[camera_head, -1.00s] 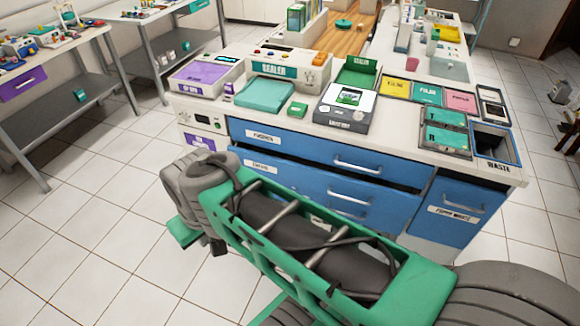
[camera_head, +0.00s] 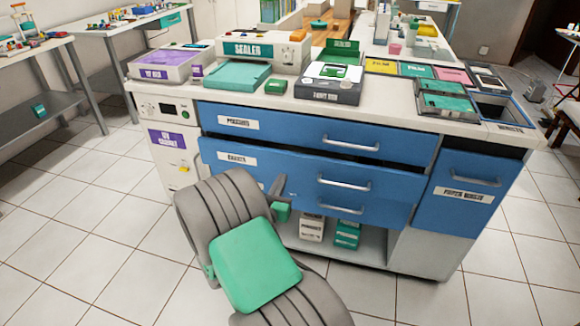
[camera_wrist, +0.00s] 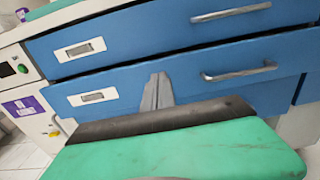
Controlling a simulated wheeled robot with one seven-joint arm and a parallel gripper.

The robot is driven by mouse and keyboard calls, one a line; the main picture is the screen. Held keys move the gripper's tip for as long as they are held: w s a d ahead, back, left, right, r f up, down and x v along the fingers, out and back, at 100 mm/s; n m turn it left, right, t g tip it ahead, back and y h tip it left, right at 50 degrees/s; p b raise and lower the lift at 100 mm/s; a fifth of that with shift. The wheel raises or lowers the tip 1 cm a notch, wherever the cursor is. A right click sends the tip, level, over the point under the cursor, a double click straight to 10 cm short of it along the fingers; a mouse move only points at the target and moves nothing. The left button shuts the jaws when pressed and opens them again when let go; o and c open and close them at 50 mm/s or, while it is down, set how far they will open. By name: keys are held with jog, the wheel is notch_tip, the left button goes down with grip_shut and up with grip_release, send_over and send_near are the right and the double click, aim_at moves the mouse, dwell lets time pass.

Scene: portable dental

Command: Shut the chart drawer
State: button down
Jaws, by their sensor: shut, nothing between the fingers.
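The chart drawer (camera_head: 300,180) is the blue second drawer of the cabinet, below the top drawer. It stands out from the cabinet a little, with a dark gap above its front. Its label (camera_head: 237,158) is at the left and a silver handle (camera_head: 345,183) is on its front. In the wrist view the drawer's label (camera_wrist: 92,97) and handle (camera_wrist: 240,72) both show. My gripper (camera_head: 279,186) is shut and empty, in front of the drawer face, left of the handle. In the wrist view its grey fingertips (camera_wrist: 158,88) overlap the drawer front; contact cannot be told.
The blue top drawer (camera_head: 290,128) is above, with its own handle. A blue paper-waste door (camera_head: 460,190) is at the right. A second silver bar (camera_head: 340,208) shows below the handle. Boxes (camera_head: 347,233) stand on the open shelf below. Tiled floor (camera_head: 80,240) is clear at the left.

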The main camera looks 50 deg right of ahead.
aim_at(293, 155)
jog(key=b+x, duration=0.1)
jog(key=x, duration=0.9)
jog(key=shift+w, duration=0.1)
